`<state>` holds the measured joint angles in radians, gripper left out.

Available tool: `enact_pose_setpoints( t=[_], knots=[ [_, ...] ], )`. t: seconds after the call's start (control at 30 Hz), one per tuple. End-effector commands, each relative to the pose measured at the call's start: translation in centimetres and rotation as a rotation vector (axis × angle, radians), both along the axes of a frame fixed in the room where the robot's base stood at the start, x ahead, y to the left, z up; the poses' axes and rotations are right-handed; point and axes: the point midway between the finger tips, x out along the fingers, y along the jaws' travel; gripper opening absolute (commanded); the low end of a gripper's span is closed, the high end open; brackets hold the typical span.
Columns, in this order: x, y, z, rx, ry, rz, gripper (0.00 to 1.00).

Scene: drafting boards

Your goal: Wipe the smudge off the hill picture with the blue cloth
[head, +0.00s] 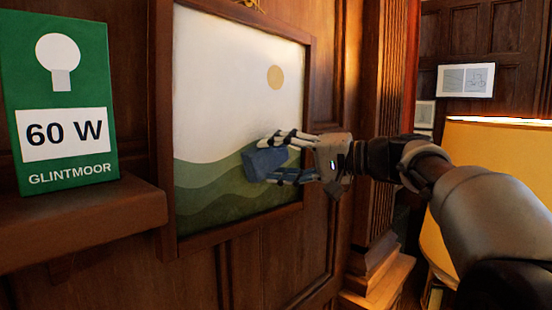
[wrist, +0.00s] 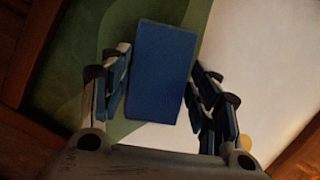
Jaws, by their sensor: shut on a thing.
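The hill picture (head: 222,90) hangs on the panelled wall in a dark wooden frame, with green hills, a pale sky and a tan sun. My gripper (head: 276,160) is in front of its lower right part, shut on the blue cloth (head: 258,163), a thick block-like pad. In the wrist view the cloth (wrist: 160,70) sits between the two fingers, with the picture (wrist: 235,65) behind it. The cloth is at or very near the picture; I cannot tell whether it touches. I see no clear smudge; the cloth and fingers hide part of the hills.
A green bulb box (head: 85,90) marked 60 W stands on a wooden shelf (head: 90,215) left of the picture. A fluted wooden pillar (head: 385,80) rises to the right. A yellow lampshade (head: 500,150) is at the right, beside and behind my arm.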

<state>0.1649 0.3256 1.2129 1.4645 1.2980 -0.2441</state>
Motion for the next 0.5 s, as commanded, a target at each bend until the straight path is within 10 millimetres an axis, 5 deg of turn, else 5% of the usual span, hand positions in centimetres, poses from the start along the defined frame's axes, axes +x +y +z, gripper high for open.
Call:
enact_pose_setpoints(
  t=[0.5],
  knots=[
    [-2.5, 2.7, 0.5, 0.0, -0.001, 0.002, 0.33]
  ],
)
